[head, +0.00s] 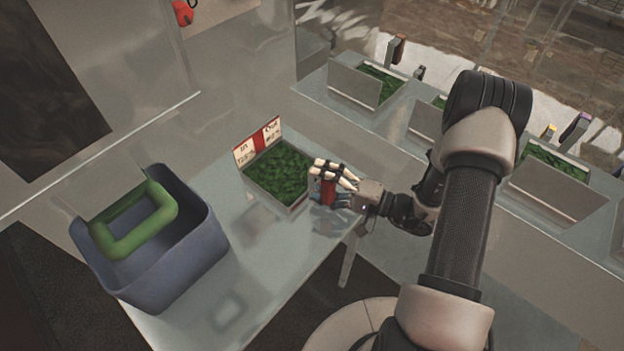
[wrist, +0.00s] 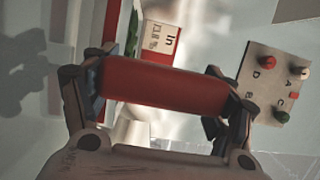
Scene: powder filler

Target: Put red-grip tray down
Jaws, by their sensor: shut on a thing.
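The red-grip tray (head: 272,205) is a metal tray full of green pieces. It is over the metal table, in front of an In/Out sign (head: 257,142). I cannot tell whether its base touches the table. My gripper (head: 328,186) is at the tray's right side, shut on its red grip. In the wrist view the red grip (wrist: 165,84) lies between the fingers, and part of the sign (wrist: 163,40) shows beyond it.
A blue bin (head: 190,262) with a green handle (head: 124,240) stands left on the metal table (head: 240,268). Other trays of green pieces (head: 385,78) stand at the back right. A panel with coloured knobs (wrist: 279,84) shows in the wrist view.

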